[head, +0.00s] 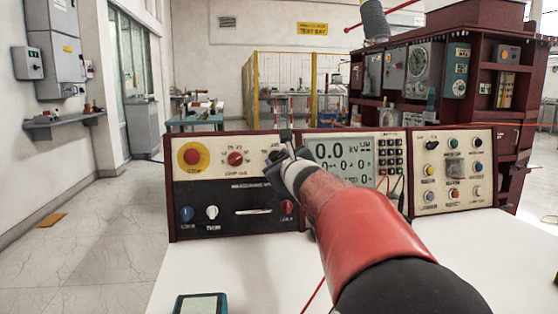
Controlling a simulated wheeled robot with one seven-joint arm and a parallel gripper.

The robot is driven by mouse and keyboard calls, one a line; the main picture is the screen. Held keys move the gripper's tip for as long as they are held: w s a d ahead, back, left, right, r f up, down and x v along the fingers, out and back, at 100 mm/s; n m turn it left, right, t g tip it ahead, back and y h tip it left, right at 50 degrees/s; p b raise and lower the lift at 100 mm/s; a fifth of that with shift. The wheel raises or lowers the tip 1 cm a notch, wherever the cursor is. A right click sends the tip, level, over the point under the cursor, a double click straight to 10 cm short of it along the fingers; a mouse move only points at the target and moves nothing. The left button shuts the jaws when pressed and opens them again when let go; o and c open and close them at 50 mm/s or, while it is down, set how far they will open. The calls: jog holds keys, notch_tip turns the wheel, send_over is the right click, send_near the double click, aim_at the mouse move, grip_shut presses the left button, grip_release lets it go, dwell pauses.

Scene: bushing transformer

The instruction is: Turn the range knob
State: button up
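A bench console with a dark red frame stands on the white table. Its left panel (262,187) carries a red knob (235,158), a blue knob (187,214), a white knob (212,212) and a small red knob (287,207). The labels are too small to read surely, so I cannot tell which one is the range knob. My red arm reaches in from the lower right. My gripper (281,157) is at the upper right of this panel, right of the red knob. It hides the control behind it, and I cannot tell whether it touches or grips it.
A red emergency-stop button (192,156) on a yellow disc is at the panel's left. A display (343,157) reading about 0.0 kV and a keypad (391,155) are in the middle. A right panel (453,170) holds several coloured knobs. A handheld device (201,305) lies at the front.

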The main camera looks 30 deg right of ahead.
jog(key=shift+c, duration=0.7)
jog(key=shift+n, duration=0.4)
jog(key=n+y, duration=0.1)
jog(key=n, duration=0.4)
jog(key=shift+g+y, duration=0.4)
jog(key=n, duration=0.3)
jog(key=n+g, duration=0.1)
jog(key=n, duration=0.3)
jog(key=shift+d+r+g+y, duration=0.1)
jog(key=shift+r+g+y, duration=0.1)
jog(key=shift+g+y, duration=0.15)
jog(key=n, duration=0.3)
jog(key=n+g+p, duration=0.1)
jog(key=n, duration=0.1)
jog(key=shift+r+n+g, duration=0.1)
jog(key=shift+n+g, duration=0.15)
jog(key=shift+n, duration=0.15)
jog(key=n, duration=0.2)
jog(key=n+g+h, duration=0.1)
jog(key=n, duration=0.2)
jog(key=shift+w+h, duration=0.1)
jog(key=shift+h, duration=0.15)
